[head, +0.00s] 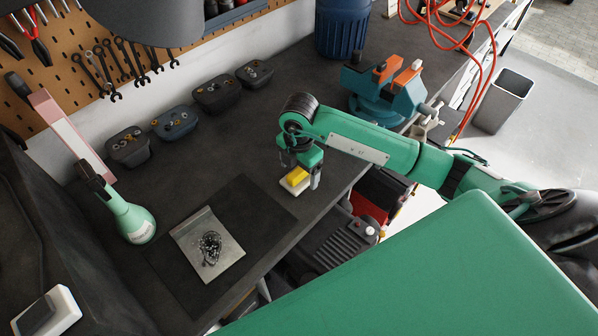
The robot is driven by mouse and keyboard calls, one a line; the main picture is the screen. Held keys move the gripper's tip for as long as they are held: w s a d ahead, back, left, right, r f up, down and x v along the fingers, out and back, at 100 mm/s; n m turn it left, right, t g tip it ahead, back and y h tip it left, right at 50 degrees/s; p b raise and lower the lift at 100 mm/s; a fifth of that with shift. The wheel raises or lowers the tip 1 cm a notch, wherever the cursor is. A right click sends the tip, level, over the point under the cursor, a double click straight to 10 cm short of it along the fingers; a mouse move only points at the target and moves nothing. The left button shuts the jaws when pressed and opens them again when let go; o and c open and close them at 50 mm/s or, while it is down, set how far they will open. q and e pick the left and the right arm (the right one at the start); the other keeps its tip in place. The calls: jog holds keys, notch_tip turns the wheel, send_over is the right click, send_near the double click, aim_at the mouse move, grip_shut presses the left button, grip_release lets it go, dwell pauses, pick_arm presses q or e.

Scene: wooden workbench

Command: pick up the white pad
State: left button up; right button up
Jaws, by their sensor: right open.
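A small pad (289,188) lies on the bench near its front edge, white along its lower part with a yellow part on top. It is partly hidden by my gripper. My right gripper (300,172) points down over it, open, with one finger on the right side of the pad and the other on its far left side. I cannot tell whether the fingers touch it. My left gripper is not in view.
A dark mat with a clear bag (196,236) of small dark parts lies left of the pad. A green bottle (133,222), several dark bins (175,123) and a teal vise (378,103) stand around. The bench between bins and pad is clear.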

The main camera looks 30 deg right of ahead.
aim_at(299, 170)
jog(key=shift+f, duration=0.45)
jog(key=c, duration=1.1)
jog(key=shift+r, duration=0.1)
jog(key=shift+r+b, duration=0.3)
jog(key=shift+r, duration=0.35)
notch_tip(299, 170, up, 8)
jog(key=shift+w+f+b, duration=0.1)
jog(key=shift+b, duration=0.95)
notch_tip(299, 170, up, 11)
jog(key=shift+f, duration=0.15)
